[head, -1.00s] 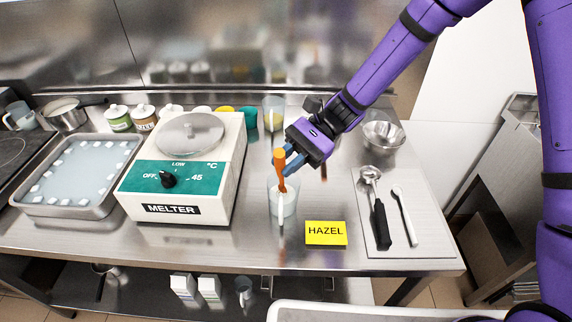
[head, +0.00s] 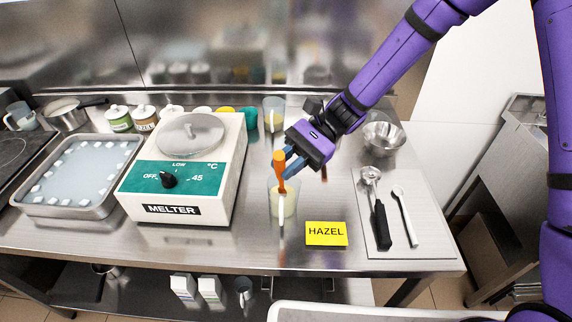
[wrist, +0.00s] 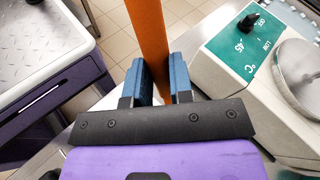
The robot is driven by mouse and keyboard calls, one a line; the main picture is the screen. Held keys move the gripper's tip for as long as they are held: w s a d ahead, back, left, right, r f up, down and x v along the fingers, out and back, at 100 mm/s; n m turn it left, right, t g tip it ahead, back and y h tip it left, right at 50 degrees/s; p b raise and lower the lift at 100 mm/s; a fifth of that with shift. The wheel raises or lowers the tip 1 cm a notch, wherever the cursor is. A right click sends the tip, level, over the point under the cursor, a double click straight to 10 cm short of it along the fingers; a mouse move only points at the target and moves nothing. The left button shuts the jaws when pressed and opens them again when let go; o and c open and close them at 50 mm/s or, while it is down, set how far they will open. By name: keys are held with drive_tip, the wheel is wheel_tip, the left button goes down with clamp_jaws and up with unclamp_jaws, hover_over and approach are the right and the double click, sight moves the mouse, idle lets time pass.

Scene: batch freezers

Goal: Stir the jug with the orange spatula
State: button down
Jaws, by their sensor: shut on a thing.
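The jug (head: 290,205) is a clear cup on the steel counter, right of the melter, with pale yellow contents. The orange spatula (head: 279,160) stands nearly upright in it, its lower end hidden in the contents. My gripper (head: 287,167) is above the jug, its blue fingers shut on the spatula's handle. In the wrist view the orange handle (wrist: 148,35) rises between the two fingers (wrist: 159,83).
A yellow HAZEL card (head: 326,234) lies right of the jug. The melter (head: 190,180) stands close on the left. A second jug (head: 274,108) is behind. A mat (head: 432,240) with a ladle and a spoon lies at the right, below a metal bowl (head: 383,136).

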wheel_tip(320, 180, up, 7)
drive_tip(key=s, duration=0.2)
drive_tip(key=shift+s+f, duration=0.2)
drive_tip(key=shift+s, duration=0.2)
drive_tip(key=shift+d, duration=0.1)
drive_tip(key=shift+r, duration=0.15)
idle(0.9)
drive_tip(key=shift+r, duration=2.4)
